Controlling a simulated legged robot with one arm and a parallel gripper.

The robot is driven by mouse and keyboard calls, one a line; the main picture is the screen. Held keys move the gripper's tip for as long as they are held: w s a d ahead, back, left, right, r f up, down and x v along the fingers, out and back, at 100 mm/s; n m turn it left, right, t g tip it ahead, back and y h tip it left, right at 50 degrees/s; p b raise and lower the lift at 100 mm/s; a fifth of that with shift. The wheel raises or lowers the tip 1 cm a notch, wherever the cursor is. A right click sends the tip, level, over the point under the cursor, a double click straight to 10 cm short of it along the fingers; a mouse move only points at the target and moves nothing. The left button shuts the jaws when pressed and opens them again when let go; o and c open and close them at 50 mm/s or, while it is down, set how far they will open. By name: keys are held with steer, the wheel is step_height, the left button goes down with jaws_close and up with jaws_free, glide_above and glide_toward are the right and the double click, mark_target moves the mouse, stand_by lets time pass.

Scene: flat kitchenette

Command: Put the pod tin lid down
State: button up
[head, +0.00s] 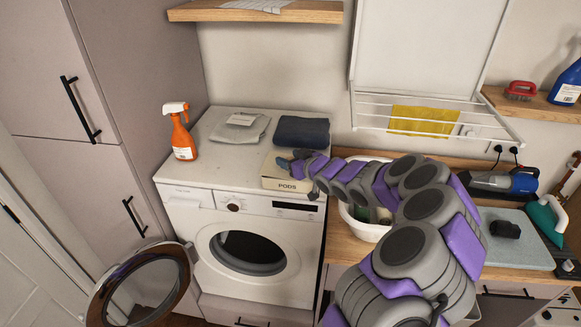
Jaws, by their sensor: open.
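The pod tin (284,185) is a cream box marked "PODS" at the front right of the washing machine's top. Its pale top face shows left of my gripper. I cannot clearly tell the lid from the rest of the tin. My arm reaches in from the lower right, and my gripper (292,162) is low over the tin's top. The gripper is open. The fingertips are small here, and whether they touch the lid cannot be told. My gripper and wrist hide the tin's right and back part.
The washing machine (185,222) has its round door open at lower left. A white basin (358,226) is at right, partly behind my arm.

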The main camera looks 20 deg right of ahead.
jaws_close()
stand_by(0.4)
